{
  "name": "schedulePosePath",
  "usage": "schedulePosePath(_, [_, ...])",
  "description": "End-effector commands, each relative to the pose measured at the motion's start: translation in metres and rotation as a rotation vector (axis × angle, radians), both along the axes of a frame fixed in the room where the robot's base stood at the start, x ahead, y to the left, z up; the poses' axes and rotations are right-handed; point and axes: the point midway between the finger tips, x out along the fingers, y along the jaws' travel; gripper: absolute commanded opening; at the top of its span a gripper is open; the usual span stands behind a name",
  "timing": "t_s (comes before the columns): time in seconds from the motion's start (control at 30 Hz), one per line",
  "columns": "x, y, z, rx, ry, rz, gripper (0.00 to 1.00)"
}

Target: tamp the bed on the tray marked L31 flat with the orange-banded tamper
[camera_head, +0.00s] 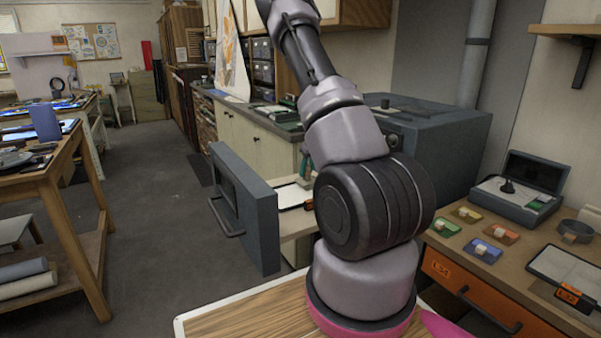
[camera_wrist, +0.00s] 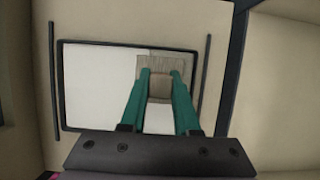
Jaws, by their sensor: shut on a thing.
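My gripper (camera_wrist: 161,77), with teal fingers, is shut on a beige block-like tool (camera_wrist: 158,65), seen from above in the wrist view. I take it for the tamper; no orange band shows. It is over a dark-rimmed tray (camera_wrist: 61,90) with a pale bed (camera_wrist: 92,85). The bed is whiter at left and greyer at upper right. I cannot tell whether the tool touches it. In the head view my gripper (camera_head: 305,172) is over this tray (camera_head: 289,207), partly behind my arm. Its orange tag (camera_head: 309,205) is too small to read.
An open grey door (camera_head: 248,215) with a handle stands left of the tray, beside a grey kiln-like box (camera_head: 455,135). At right, a bench holds another orange-tagged tray (camera_head: 543,263), small coloured dishes, an open case (camera_head: 520,200) and a grey ring (camera_head: 577,231).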

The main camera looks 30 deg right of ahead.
Motion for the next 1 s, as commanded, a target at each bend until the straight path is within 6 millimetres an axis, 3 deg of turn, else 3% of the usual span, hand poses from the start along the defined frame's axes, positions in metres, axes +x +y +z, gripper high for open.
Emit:
schedulePosePath(0.47, [0.000,-0.007,0.000,0.000,0.000,0.000,0.00])
schedulePosePath(1.0, [0.001,-0.007,-0.016,0.000,-0.001,-0.001,0.00])
